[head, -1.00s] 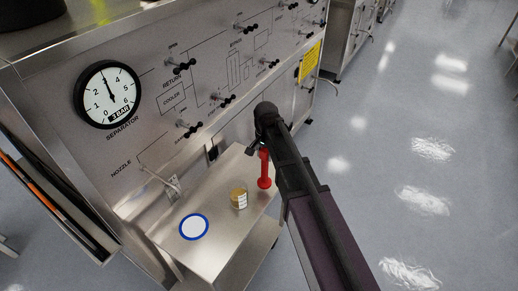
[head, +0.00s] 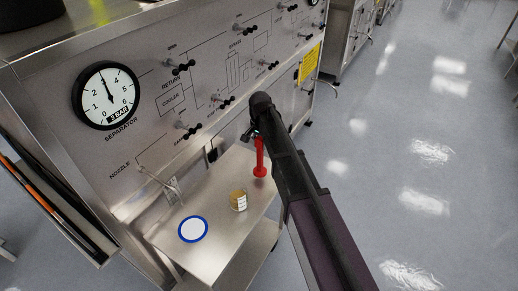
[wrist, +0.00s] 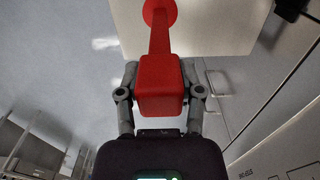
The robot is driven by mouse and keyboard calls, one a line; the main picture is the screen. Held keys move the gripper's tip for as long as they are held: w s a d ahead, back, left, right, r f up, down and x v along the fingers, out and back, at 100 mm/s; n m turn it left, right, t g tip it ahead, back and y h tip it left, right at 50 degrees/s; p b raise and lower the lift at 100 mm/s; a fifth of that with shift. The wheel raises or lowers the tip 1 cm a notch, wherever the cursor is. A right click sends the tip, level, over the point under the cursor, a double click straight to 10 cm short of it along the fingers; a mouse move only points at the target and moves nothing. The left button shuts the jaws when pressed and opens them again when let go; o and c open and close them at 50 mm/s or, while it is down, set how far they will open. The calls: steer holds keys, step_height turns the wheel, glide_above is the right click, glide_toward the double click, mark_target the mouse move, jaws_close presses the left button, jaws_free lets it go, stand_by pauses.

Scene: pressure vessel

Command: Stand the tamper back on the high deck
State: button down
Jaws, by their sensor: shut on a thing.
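The red tamper (head: 260,158) hangs foot down from my gripper (head: 254,133), over the far right part of the upper steel deck (head: 195,262). My gripper is shut on its block-shaped top; the wrist view shows this red block (wrist: 160,85) between the two fingers (wrist: 160,90). The round foot (wrist: 160,10) points away from the wrist, with the pale deck surface behind it. The foot looks clear of the deck, but I cannot tell the exact gap. My arm hides some of the area right of the tamper.
A glass jar (head: 239,201) with tan contents and a blue-rimmed white disc (head: 193,229) are on the deck. The panel with the separator gauge (head: 107,95), black valve knobs and a nozzle pipe (head: 158,183) stands behind. A lower shelf (head: 262,247) shows below. Open floor lies right.

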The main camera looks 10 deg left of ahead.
steer(key=shift+w+a+f+b, duration=0.1)
steer(key=shift+w+f+b, duration=0.15)
steer(key=shift+f+b, duration=0.2)
steer(key=shift+w+a+f+b, duration=0.1)
steer(key=shift+w+f+b, duration=0.1)
steer(key=shift+f+b, duration=1.15)
steer(key=shift+f, duration=0.15)
steer(key=shift+c, duration=1.3)
jaws_free()
steer(key=shift+r, duration=0.2)
step_height(320, 180, up, 12)
steer(key=p, duration=1.2)
